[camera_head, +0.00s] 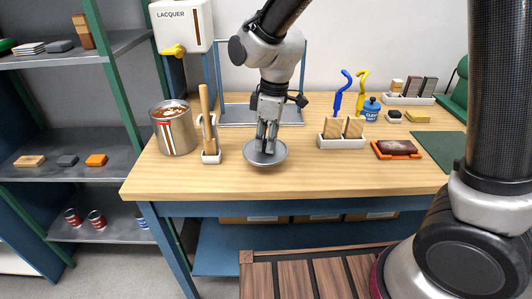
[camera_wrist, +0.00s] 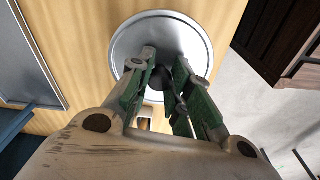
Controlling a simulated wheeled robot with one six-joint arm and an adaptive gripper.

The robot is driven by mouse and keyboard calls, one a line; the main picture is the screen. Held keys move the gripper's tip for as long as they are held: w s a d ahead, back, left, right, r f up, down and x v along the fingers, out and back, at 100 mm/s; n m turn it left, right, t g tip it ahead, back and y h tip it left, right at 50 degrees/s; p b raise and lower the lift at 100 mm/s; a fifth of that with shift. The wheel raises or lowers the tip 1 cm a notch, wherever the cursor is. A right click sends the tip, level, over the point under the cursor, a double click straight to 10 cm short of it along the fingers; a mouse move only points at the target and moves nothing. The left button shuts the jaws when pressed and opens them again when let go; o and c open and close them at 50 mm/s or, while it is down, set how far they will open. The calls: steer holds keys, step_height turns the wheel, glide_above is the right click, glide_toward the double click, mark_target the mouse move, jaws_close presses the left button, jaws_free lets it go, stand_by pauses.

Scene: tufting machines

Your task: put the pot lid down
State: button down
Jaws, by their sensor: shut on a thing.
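The pot lid (camera_head: 279,157) is a round grey metal disc over the wooden table, near its front edge in the head view. My gripper (camera_head: 266,146) points down at the lid's middle and is shut on its dark knob. In the wrist view the lid (camera_wrist: 131,45) lies beyond the fingers, and my gripper (camera_wrist: 163,75) has the dark knob between its green-padded fingertips. The lid looks level and close to the tabletop; I cannot tell if it touches the wood.
An open metal paint can (camera_head: 175,133) and a holder with a wooden stick (camera_head: 206,120) stand left of the lid. A grey tray (camera_head: 236,115) lies behind. A white block holder (camera_head: 343,143) and a red-based block (camera_head: 397,149) are to the right. Bare wood (camera_head: 330,172) surrounds the lid.

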steer(key=shift+f, duration=2.15)
steer(key=shift+f, duration=0.1)
steer(key=c, duration=1.3)
jaws_free()
steer(key=r, duration=0.4)
steer(key=d+r, duration=0.1)
steer(key=r, duration=0.7)
steer(key=shift+s+d+r, duration=0.1)
steer(key=shift+s+d, duration=0.05)
steer(key=shift+d, duration=0.1)
steer(key=s+d+r+m+t, duration=0.1)
steer(key=d+r+m, duration=0.2)
steer(key=d, duration=0.5)
steer(key=s+d+r+m+t, duration=0.1)
steer(key=s+d+r+m, duration=0.15)
steer(key=d, duration=0.45)
steer(key=s+d+m, duration=0.3)
steer(key=s+d, duration=0.1)
steer(key=d, duration=0.1)
steer(key=s+d+r+m+t+h, duration=0.1)
steer(key=s+d+m, duration=0.2)
steer(key=s+d, duration=0.1)
steer(key=s+d+r+m, duration=0.1)
steer(key=s+d+m, duration=0.3)
steer(key=d, duration=0.3)
steer(key=shift+s+d+r+t, duration=0.1)
steer(key=shift+s+r+t, duration=0.05)
steer(key=shift+s+t, duration=0.25)
